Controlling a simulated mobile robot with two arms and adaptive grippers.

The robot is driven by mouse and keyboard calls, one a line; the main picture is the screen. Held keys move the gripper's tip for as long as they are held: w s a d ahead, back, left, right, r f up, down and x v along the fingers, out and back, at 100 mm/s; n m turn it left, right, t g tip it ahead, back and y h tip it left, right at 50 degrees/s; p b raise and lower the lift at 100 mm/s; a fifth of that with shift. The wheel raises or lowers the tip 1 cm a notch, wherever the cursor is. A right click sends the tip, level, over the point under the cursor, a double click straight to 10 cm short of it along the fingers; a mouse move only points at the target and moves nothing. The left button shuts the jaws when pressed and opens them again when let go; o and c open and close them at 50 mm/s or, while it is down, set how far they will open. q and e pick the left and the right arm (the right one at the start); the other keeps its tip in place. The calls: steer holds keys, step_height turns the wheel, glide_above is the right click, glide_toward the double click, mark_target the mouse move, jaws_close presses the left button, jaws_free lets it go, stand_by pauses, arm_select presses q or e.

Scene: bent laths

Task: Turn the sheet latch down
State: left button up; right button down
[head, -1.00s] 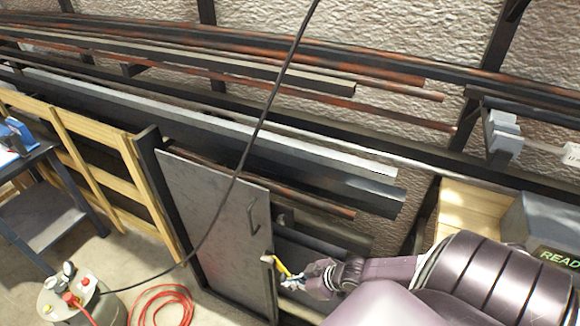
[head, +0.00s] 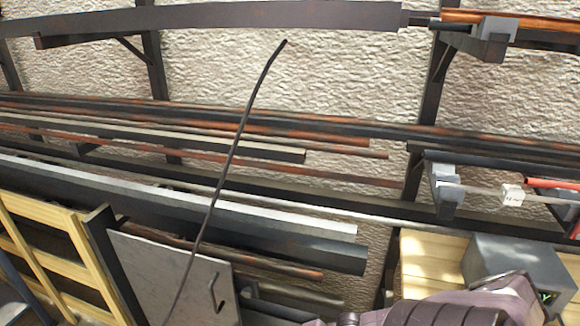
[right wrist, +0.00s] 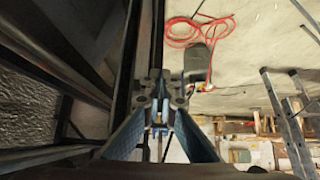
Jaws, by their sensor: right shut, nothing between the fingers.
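A grey sheet panel (head: 165,268) with a dark handle (head: 214,292) stands at the bottom left of the head view, its lower part cut off. I cannot make out the latch in the head view or the right wrist view. My right gripper (right wrist: 160,92) is shut and empty in the right wrist view, beside a dark upright bar (right wrist: 150,50). I cannot tell whether it touches the bar. In the head view only my right arm shows at the bottom edge. My left gripper is out of view.
Long bars and laths (head: 190,205) lie on wall racks above the panel. A dark cable (head: 232,155) hangs across them. A grey box (head: 510,262) sits on a wooden surface (head: 428,252) at the right. A red hose (right wrist: 188,30) lies on open floor.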

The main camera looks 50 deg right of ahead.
steer(key=shift+s+f+v, duration=0.1)
steer(key=shift+v, duration=0.7)
steer(key=shift+s+f+v, duration=0.15)
steer(key=shift+v, duration=0.7)
steer(key=shift+s+f+v, duration=0.1)
steer(key=shift+v, duration=0.7)
steer(key=shift+d, duration=0.2)
